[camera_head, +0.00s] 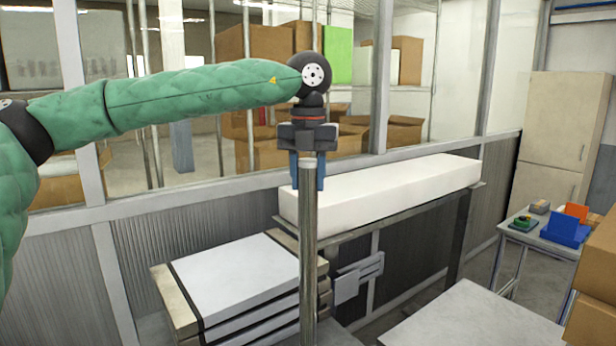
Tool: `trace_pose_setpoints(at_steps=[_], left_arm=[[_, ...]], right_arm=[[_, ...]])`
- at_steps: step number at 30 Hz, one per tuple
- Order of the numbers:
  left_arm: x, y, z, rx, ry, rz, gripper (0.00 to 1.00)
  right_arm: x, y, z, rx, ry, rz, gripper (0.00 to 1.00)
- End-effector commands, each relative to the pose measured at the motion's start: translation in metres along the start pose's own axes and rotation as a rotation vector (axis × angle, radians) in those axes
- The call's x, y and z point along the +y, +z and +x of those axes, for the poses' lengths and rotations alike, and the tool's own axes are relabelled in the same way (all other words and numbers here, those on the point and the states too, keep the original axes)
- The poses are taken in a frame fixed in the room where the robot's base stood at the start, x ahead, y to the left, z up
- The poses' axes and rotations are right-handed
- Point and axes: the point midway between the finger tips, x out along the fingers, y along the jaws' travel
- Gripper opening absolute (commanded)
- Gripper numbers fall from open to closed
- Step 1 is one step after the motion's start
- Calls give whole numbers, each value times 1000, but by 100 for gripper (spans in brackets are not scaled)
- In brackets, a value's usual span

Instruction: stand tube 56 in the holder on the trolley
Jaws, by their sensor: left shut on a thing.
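My left gripper (307,186) hangs in the middle of the head view, pointing down. Its two blue fingers are shut on the top of a long, thin, grey-brown tube (308,255). The tube hangs upright, and its lower end runs out of the bottom of the picture. No number can be read on it, so I cannot tell whether it is tube 56. I cannot make out a tube holder or clearly identify a trolley. My right gripper is not in view.
A stack of white-topped panels (235,278) lies left of the tube. Behind it, a long white block (390,190) rests on a narrow bench. A pale flat top (475,318) is at lower right. A small table (510,245) holds a blue bin (565,230). Cardboard boxes (595,260) stand far right.

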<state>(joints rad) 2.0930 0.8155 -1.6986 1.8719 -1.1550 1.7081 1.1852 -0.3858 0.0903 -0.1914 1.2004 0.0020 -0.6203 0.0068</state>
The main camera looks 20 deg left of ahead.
Motion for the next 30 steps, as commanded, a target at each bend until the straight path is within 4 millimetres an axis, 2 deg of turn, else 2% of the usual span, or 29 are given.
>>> trace_pose_setpoints(at_steps=[4,5,6,16,30], left_arm=[[0,0,2,-1,-1,0,0],[0,0,1,-1,-1,0,39],[0,0,1,-1,-1,0,45],[0,0,0,0,0,0,45],[0,0,-30,1,0,0,45]], right_arm=[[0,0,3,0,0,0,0],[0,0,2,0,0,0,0],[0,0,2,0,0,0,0],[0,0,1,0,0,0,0],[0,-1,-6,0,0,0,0]])
